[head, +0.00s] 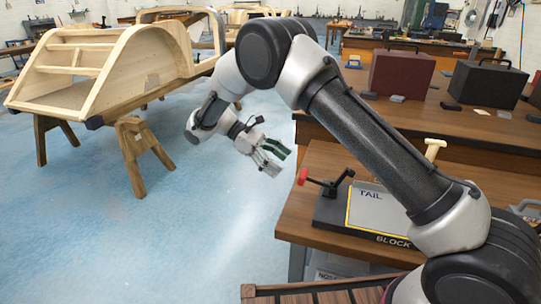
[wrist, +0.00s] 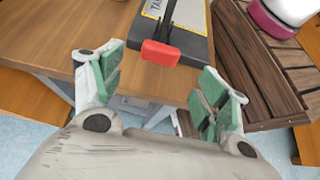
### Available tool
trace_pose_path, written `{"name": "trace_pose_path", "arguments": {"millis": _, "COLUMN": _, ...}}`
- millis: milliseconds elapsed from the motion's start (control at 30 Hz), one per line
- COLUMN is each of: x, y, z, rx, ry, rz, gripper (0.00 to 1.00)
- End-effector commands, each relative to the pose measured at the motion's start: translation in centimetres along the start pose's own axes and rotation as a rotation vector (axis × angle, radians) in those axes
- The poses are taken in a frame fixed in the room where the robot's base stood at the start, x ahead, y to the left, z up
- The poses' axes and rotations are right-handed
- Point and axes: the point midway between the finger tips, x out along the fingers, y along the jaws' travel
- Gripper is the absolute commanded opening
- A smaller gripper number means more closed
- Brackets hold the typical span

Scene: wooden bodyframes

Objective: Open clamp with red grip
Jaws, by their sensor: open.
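The clamp's red grip (head: 302,176) sticks out at the left end of a dark clamp arm (head: 325,184) on a black block (head: 345,222) at the workbench's left edge. In the wrist view the red grip (wrist: 160,53) shows ahead of my gripper, centred between the fingers. My gripper (head: 270,158) is open and empty, left of the grip in the head view and apart from it. Its two green-padded fingers (wrist: 160,92) are spread wide. The clamp's far end is partly cut off in the wrist view.
The block carries a plate marked "TAIL" (head: 372,205). A cream handle (head: 433,150) stands behind it, partly near my arm. A wooden bodyframe (head: 98,75) rests on trestles at left. A slatted wooden surface (wrist: 262,70) lies right in the wrist view.

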Motion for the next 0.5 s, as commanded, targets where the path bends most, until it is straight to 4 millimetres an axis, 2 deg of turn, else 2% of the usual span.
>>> {"name": "trace_pose_path", "arguments": {"millis": 100, "x": -2.0, "y": 0.0, "z": -0.1, "rx": 0.0, "ry": 0.002, "rz": 0.0, "gripper": 0.75}}
{"name": "trace_pose_path", "arguments": {"millis": 200, "x": -3.2, "y": 0.0, "z": -0.1, "rx": -0.001, "ry": 0.001, "rz": 0.0, "gripper": 0.75}}
{"name": "trace_pose_path", "arguments": {"millis": 500, "x": -3.9, "y": 0.0, "z": 0.0, "rx": -0.001, "ry": 0.0, "rz": -0.001, "gripper": 0.75}}
